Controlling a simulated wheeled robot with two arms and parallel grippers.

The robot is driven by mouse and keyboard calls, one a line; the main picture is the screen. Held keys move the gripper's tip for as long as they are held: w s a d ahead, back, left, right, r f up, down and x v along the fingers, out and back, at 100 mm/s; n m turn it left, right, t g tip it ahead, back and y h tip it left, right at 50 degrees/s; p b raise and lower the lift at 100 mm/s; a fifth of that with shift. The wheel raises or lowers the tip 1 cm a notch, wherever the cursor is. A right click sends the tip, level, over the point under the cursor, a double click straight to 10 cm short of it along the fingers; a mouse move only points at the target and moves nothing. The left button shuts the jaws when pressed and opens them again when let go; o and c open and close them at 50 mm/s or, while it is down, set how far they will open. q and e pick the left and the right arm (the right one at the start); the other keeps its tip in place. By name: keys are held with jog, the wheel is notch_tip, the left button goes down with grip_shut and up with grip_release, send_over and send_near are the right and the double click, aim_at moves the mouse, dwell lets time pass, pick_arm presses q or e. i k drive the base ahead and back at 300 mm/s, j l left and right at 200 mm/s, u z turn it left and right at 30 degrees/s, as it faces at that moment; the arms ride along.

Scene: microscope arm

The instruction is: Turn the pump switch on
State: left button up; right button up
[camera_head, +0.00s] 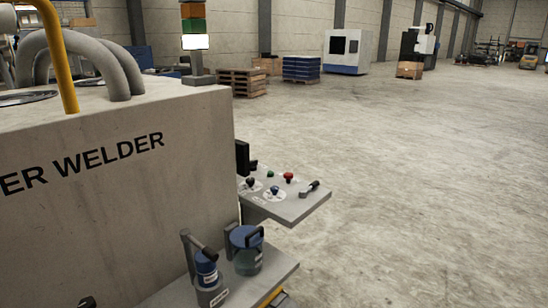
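A grey control panel (300,206) juts out from the right side of the large grey machine (120,200) marked "ER WELDER". It carries a black knob (250,182), a blue knob (274,190), a small green button (270,174), a red button (288,177) and a grey lever with a dark end (311,188) near its right edge. The labels are too small to read, so I cannot tell which control is the pump switch or how it is set. Neither of my grippers is in view.
A lower grey shelf (255,280) in front holds a blue-topped canister (246,248) and a smaller blue cylinder (206,268) with a dark handle. A yellow bar (58,55) and grey hoses (105,60) stand at left. The concrete floor (430,190) at right is clear.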

aim_at(253, 163)
jog(key=i+l+z, duration=0.5)
jog(key=i+l, duration=0.15)
jog(key=i, duration=0.15)
jog(key=i+l+z, duration=0.3)
jog(key=i+z, duration=0.25)
jog(key=i, duration=1.8)
jog(key=i+u, duration=0.75)
jog(key=i+l+u, duration=0.15)
jog(key=u, duration=0.2)
